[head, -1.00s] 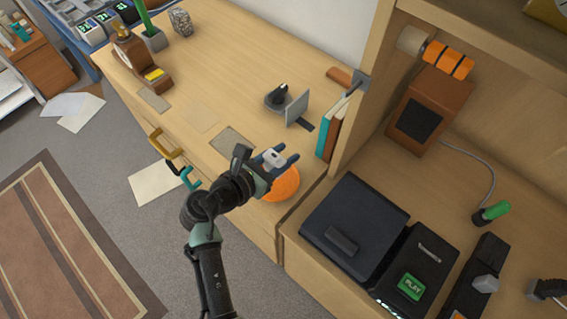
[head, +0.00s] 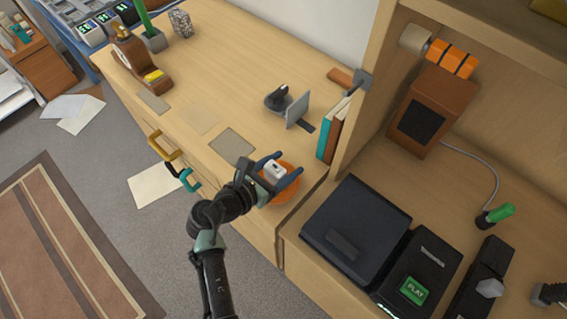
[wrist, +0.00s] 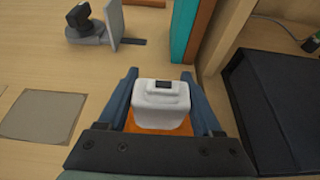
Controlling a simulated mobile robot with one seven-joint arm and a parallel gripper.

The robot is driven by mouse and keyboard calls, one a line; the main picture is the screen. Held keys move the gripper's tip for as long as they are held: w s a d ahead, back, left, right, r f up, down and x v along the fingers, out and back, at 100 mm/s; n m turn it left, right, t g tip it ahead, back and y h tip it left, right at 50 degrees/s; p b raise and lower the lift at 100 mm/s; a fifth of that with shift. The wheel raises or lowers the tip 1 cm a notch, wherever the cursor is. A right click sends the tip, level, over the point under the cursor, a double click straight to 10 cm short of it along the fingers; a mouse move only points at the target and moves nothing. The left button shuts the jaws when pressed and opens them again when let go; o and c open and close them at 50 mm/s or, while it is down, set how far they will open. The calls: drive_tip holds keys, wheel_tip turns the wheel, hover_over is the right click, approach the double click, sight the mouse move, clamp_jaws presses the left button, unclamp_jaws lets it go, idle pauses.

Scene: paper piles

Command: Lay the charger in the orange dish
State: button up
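The charger (head: 274,170) is a small white block with a dark patch on its top. It also shows in the wrist view (wrist: 162,103). My gripper (head: 279,172) has its two blue-grey fingers on either side of the charger, shut on it. The orange dish (head: 287,194) is on the desk near its front edge, directly beneath the charger and largely hidden by my gripper. Orange also shows below the charger in the wrist view. I cannot tell whether the charger touches the dish.
Books (head: 333,132) stand right of the dish by the shelf wall. A grey stand (head: 298,110) is behind it. A flat grey-brown card (head: 232,144) lies to the left. A black box (head: 352,228) is at the right. The desk's middle is fairly clear.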

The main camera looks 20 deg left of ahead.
drive_tip(key=shift+r, duration=0.15)
drive_tip(key=shift+s+a+r, duration=0.15)
drive_tip(key=shift+s, duration=0.15)
drive_tip(key=p+v, duration=0.1)
drive_tip(key=v, duration=1)
drive_tip(key=shift+s, duration=0.2)
